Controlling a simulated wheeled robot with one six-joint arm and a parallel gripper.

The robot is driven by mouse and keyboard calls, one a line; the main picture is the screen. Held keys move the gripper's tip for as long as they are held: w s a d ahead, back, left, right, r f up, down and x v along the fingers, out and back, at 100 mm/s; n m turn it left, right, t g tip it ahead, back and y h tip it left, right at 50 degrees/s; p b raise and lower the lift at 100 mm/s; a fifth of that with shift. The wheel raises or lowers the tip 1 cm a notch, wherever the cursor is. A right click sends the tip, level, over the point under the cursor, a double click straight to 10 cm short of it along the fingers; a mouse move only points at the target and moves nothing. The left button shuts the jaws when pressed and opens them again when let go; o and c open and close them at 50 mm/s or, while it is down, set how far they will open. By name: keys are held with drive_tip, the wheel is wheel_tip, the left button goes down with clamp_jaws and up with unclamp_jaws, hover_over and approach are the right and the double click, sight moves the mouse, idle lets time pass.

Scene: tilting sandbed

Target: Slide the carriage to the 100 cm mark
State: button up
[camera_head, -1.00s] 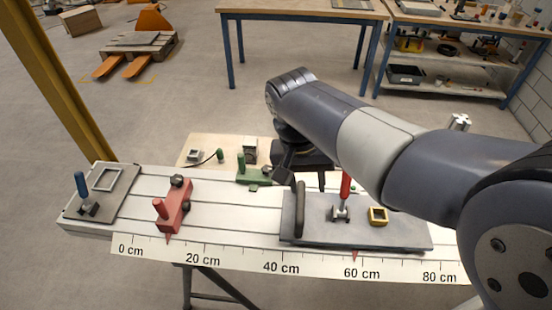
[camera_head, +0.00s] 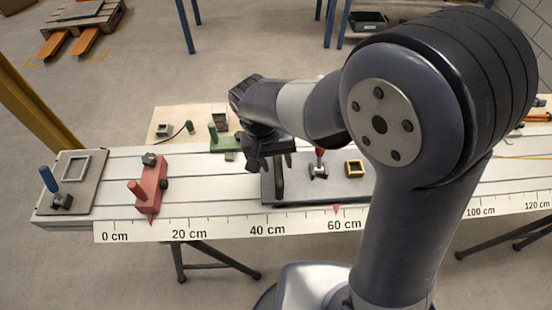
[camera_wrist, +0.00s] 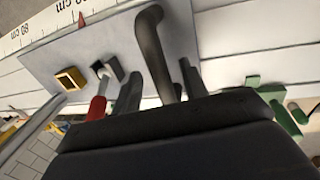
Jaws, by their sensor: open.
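The carriage (camera_head: 335,190) is a grey plate on the white slotted bed. It bears a dark upright handle (camera_head: 279,184), a red-handled clamp lever (camera_head: 319,162) and a yellow square frame (camera_head: 355,168). Its red pointer (camera_head: 337,209) is close to the 60 cm mark on the scale (camera_head: 205,232). My gripper (camera_head: 270,165) is at the handle, pointing down. In the wrist view my gripper (camera_wrist: 158,75) is open, with one finger on each side of the handle (camera_wrist: 150,30). Whether a finger touches it I cannot tell. My arm hides the scale around 80 cm.
A red block (camera_head: 151,182) with its own pointer sits near 10 cm. A grey plate (camera_head: 88,190) with a blue-handled clamp lies at the left end. A green clamp (camera_head: 225,142) is behind the carriage. The 100 cm mark (camera_head: 481,211) shows right of my arm.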

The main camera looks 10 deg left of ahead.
clamp_jaws()
idle(0.5)
